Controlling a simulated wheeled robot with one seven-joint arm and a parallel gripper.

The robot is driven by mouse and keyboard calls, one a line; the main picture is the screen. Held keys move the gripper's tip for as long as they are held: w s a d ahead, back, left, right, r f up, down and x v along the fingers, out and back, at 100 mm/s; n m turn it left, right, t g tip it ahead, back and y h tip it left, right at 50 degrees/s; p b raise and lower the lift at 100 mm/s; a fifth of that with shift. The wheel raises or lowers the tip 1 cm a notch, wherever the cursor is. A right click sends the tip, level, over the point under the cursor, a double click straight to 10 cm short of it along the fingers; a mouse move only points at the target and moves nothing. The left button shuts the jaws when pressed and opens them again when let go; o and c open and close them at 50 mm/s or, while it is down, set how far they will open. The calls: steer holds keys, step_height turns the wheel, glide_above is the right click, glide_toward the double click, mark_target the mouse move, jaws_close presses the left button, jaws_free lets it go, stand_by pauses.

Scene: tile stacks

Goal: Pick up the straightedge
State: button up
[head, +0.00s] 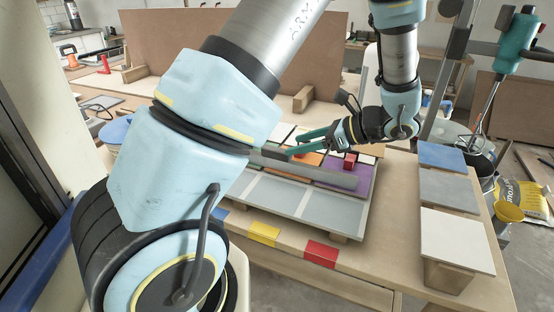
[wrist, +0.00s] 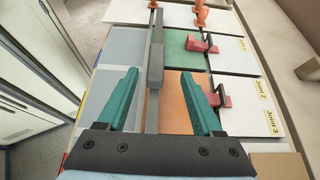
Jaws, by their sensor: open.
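The straightedge is a long grey bar (head: 325,177) lying across the tiled board in the head view. My arm hides its left part there. In the wrist view the straightedge (wrist: 157,30) runs away from me, with a raised grey block on it. My gripper (head: 295,145) has teal fingers and is above the board. In the wrist view my gripper (wrist: 158,74) is open, with the bar and its block showing between the two fingers. I see no finger touching it, and the height gap is hard to tell.
Coloured tiles, orange (wrist: 172,112) and green (wrist: 184,50) among them, lie beside the bar. Red pieces (wrist: 222,92) stand at the tile joints to the right. Tile stacks (head: 457,240) stand at the table's right. A brown panel (head: 190,45) stands behind.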

mark_target(278, 149)
steer(key=p+x, duration=0.2)
steer(key=x, duration=0.3)
steer(key=shift+s+a+r, duration=0.2)
steer(key=shift+s+a, duration=0.05)
steer(key=shift+w+a+f, duration=0.1)
steer(key=shift+a+f, duration=0.1)
steer(key=shift+c, duration=0.4)
jaws_close()
